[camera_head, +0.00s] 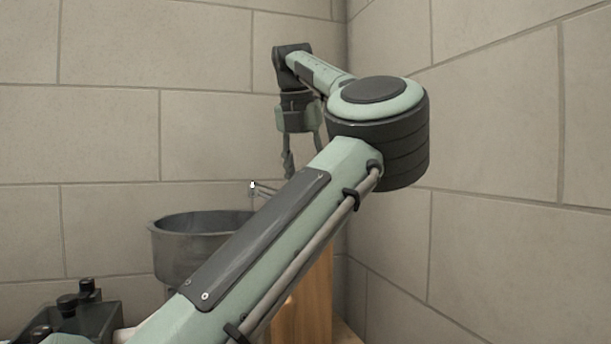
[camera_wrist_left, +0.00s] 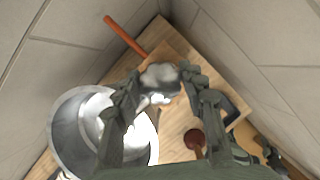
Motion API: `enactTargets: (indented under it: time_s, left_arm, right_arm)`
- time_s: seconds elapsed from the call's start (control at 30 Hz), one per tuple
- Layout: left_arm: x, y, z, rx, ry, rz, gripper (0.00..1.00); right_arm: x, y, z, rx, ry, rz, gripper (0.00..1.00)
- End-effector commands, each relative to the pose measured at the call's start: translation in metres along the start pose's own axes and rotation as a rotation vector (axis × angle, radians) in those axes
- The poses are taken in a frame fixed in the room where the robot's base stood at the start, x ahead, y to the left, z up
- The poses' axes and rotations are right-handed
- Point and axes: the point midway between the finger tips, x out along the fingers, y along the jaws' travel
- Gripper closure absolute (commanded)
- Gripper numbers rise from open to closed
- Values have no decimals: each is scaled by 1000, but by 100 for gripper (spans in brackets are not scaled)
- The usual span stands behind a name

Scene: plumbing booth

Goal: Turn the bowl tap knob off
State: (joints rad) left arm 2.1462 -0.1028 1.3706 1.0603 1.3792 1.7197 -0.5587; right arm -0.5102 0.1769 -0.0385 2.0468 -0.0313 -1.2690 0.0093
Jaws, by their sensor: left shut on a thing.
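A grey metal bowl (camera_head: 200,245) stands left of my arm in the head view, and its inside shows at the left of the wrist view (camera_wrist_left: 70,130). A thin tap spout (camera_head: 257,189) shows just above the bowl's rim. My left gripper (camera_wrist_left: 160,80) points down beside the bowl, shut on a rounded grey-white tap knob (camera_wrist_left: 160,75) between its fingertips. In the head view my left gripper (camera_head: 303,160) shows behind the arm, which hides its fingertips and the knob. My right gripper is in neither view.
A wooden counter (camera_wrist_left: 172,128) lies under the gripper. On it are an orange-brown rod (camera_wrist_left: 126,36) by the wall and a dark red-brown rounded thing (camera_wrist_left: 194,139). Tiled walls (camera_head: 480,110) meet in a corner close behind my arm.

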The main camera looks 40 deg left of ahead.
Motion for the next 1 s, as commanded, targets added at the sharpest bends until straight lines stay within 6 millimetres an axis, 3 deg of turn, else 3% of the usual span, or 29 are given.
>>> enactTargets:
  time_s: [0.27, 0.3, 0.43, 0.77, 1.0]
  left_arm:
    - [-1, 0, 1, 2, -4, 0, 88]
    - [-1, 0, 1, 2, -3, 0, 56]
    - [-1, 0, 1, 2, -2, 0, 40]
    - [-2, 0, 0, 1, -1, 0, 38]
    - [-36, 0, 1, 3, -4, -1, 38]
  right_arm:
    - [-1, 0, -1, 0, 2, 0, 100]
    - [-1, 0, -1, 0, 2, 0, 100]
    - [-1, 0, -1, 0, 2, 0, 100]
    - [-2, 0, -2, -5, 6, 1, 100]
    - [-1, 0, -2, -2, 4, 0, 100]
